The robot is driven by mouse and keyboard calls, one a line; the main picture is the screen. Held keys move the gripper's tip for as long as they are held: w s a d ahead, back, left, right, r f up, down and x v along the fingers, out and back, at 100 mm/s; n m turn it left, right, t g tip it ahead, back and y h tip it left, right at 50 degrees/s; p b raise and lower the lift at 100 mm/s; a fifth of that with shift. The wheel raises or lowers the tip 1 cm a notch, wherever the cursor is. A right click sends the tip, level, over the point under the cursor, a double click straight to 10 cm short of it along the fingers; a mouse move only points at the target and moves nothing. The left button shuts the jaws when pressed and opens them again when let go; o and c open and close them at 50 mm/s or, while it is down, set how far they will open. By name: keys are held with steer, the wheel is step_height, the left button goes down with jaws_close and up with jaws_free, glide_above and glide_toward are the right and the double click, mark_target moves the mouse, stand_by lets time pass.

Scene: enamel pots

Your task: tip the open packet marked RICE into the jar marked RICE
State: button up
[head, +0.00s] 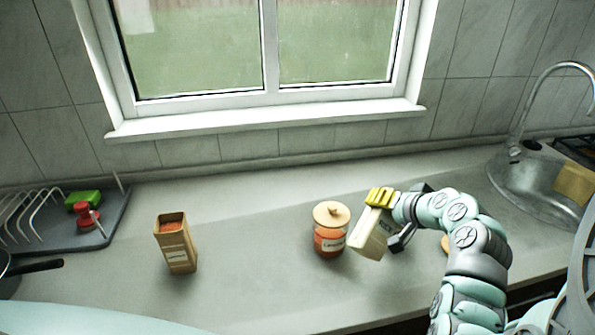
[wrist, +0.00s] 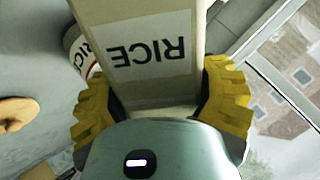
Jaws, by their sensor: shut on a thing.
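The cream packet marked RICE (head: 369,233) is held by my gripper (head: 381,198), to the right of the lentils jar, and leans in the head view. In the wrist view the packet (wrist: 150,85) sits between the yellow fingers (wrist: 160,100), its RICE label upside down. Its open mouth is not visible. A white-labelled jar (wrist: 82,50), its lettering partly covered but reading like RICE, shows left of the packet in the wrist view. The packet hides part of it. I cannot make this jar out in the head view.
A lidded lentils jar (head: 330,232) stands close left of the packet. An open brown packet (head: 176,245) with reddish contents stands farther left, with clear counter between. A round wooden piece (wrist: 15,112) lies at the wrist view's left. The sink (head: 540,190) is right, a dish rack (head: 60,225) left.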

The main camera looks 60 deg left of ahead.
steer(key=shift+g+p, duration=0.3)
steer(key=shift+p, duration=0.35)
stand_by(0.5)
